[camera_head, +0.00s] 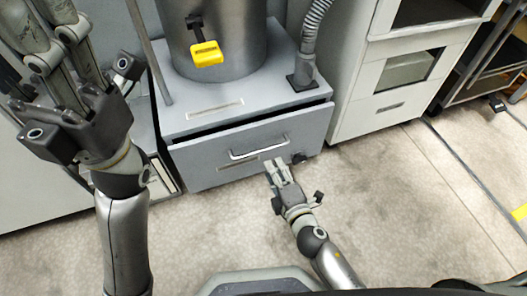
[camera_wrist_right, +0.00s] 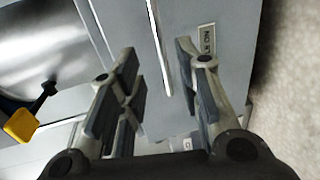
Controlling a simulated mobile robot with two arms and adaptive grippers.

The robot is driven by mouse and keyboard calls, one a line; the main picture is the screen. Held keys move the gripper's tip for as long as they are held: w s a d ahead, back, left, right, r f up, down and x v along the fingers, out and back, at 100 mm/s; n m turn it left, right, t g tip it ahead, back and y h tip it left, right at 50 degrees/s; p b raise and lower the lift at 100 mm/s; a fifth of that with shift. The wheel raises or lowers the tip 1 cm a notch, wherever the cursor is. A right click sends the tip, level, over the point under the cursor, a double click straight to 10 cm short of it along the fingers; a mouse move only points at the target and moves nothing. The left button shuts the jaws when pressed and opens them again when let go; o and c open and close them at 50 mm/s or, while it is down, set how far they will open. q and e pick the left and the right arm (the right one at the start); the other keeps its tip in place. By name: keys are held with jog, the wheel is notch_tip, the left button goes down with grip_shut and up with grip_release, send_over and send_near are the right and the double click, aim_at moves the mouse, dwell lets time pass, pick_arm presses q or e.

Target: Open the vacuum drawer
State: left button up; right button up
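The vacuum drawer (camera_head: 205,171) is a grey front in the base below a metal cylinder, with a dark gap along its top edge. Its pale bar handle (camera_head: 258,147) is at the middle of the front. My right gripper (camera_head: 276,168) is open just below the handle in the head view. In the right wrist view, the handle (camera_wrist_right: 158,45) runs between the spread fingers of the right gripper (camera_wrist_right: 155,75); I cannot tell whether they touch it. My left gripper (camera_head: 50,38) is raised at the upper left, empty, its fingers apart.
The steel cylinder (camera_head: 232,60) with a yellow tag (camera_head: 206,54) stands on the base, with a ribbed hose (camera_head: 313,25) beside it. A white cabinet (camera_head: 385,100) stands to the right. The floor (camera_head: 400,210) in front is clear.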

aim_at(264, 150)
jog(key=b+x, duration=0.2)
jog(key=x, duration=0.8)
grip_shut()
